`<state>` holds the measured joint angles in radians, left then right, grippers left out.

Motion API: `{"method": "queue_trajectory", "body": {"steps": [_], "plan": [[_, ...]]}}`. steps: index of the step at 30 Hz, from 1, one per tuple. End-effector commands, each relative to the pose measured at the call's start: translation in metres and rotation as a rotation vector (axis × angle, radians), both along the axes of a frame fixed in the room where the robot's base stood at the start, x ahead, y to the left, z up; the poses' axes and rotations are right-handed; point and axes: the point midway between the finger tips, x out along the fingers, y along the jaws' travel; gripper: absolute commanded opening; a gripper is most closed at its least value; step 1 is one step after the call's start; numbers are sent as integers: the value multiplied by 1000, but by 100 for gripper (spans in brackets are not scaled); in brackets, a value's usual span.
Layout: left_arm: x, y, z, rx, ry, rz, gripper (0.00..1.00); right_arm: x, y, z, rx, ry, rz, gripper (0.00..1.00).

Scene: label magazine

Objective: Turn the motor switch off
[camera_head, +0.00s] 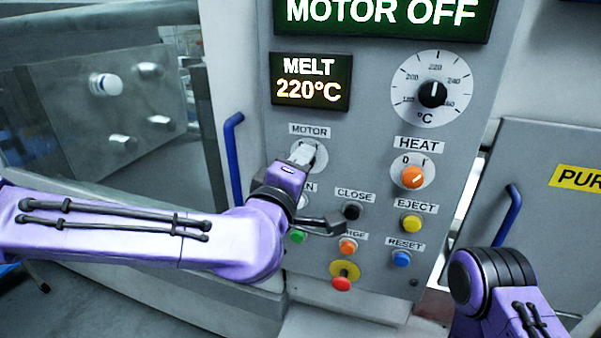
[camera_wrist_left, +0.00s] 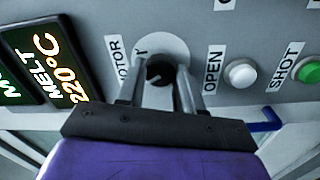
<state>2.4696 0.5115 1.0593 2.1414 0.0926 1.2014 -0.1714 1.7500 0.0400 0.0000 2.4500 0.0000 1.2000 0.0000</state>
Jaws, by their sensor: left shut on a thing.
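The motor switch is a dark round knob (camera_wrist_left: 158,70) on a pale round plate under the MOTOR label (camera_head: 310,130). My left gripper (camera_head: 303,153) is at the switch, with its fingers on either side of the knob. In the left wrist view the fingers (camera_wrist_left: 160,85) are shut on the knob, and its pointer is mostly hidden. In the head view the gripper covers most of the knob. The large display (camera_head: 380,12) reads MOTOR OFF. My right gripper is out of view; only part of my right arm shows at the lower right.
The HEAT knob (camera_head: 412,177) is orange, right of the motor switch. Below are CLOSE (camera_head: 351,211), EJECT (camera_head: 411,223) and RESET (camera_head: 401,258) buttons and a red button (camera_head: 342,283) on yellow. A blue handle (camera_head: 233,160) stands left of the panel.

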Motion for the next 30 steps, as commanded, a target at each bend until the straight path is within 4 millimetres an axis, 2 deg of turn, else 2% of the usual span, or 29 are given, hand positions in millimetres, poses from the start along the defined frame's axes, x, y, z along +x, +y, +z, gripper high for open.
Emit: {"method": "queue_trajectory", "body": {"steps": [9, 25, 26, 27, 28, 30], "plan": [[0, 0, -1, -106, 34, 1, 5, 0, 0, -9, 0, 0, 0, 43], [0, 0, 1, -127, 40, 0, 5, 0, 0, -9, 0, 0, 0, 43], [0, 0, 1, -126, 39, 0, 42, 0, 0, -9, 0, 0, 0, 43], [0, 0, 0, -126, 39, 0, 55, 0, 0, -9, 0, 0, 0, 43], [0, 0, 0, -126, 39, 0, 61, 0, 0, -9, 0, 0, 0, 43], [0, 0, 0, -126, 39, 0, 61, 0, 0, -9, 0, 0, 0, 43]]}}
